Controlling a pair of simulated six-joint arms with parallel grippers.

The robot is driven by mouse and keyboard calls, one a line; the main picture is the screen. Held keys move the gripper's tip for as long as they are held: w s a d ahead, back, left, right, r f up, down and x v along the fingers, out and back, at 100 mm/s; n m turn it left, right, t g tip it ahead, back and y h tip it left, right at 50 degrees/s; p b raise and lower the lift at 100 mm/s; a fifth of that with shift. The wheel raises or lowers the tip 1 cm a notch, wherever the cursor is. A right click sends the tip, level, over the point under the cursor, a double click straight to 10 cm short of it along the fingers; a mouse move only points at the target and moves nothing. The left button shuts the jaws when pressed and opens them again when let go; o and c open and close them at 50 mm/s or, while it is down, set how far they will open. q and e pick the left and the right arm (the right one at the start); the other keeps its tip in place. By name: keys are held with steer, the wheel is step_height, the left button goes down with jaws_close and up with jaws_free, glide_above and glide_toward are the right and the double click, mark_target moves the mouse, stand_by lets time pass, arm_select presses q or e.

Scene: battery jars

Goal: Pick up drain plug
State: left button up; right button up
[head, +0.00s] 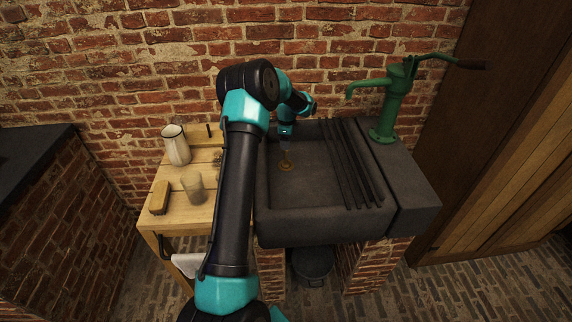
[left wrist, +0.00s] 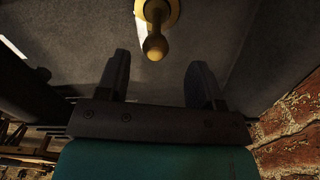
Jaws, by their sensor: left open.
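The drain plug (head: 286,166) is brass-coloured, with a round flange and an upright knobbed stem. It sits on the floor of the dark stone sink (head: 318,222), in the left part of the basin. My left gripper (head: 286,147) is above it, pointing down. In the left wrist view the plug (left wrist: 155,46) shows at the top middle, its knob lying between the lines of the two fingers. My left gripper (left wrist: 160,66) is open there, with nothing held. The plug's drain hole is hidden under its flange. My right gripper is not in view.
Dark slats (head: 352,165) lie across the sink's right part. A green hand pump (head: 392,105) stands on the right ledge. A wooden table (head: 180,215) at left holds a white jug (head: 176,147), a glass (head: 194,188) and a tan block (head: 159,198). A brick wall rises behind.

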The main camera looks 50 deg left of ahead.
mark_target(286, 159)
arm_select(q)
steer(key=shift+s+d+f, duration=0.1)
steer(key=shift+s+f, duration=0.05)
steer(key=shift+f, duration=1.15)
steer(key=shift+s+d+f, duration=0.1)
steer(key=shift+f, duration=1.2)
jaws_close()
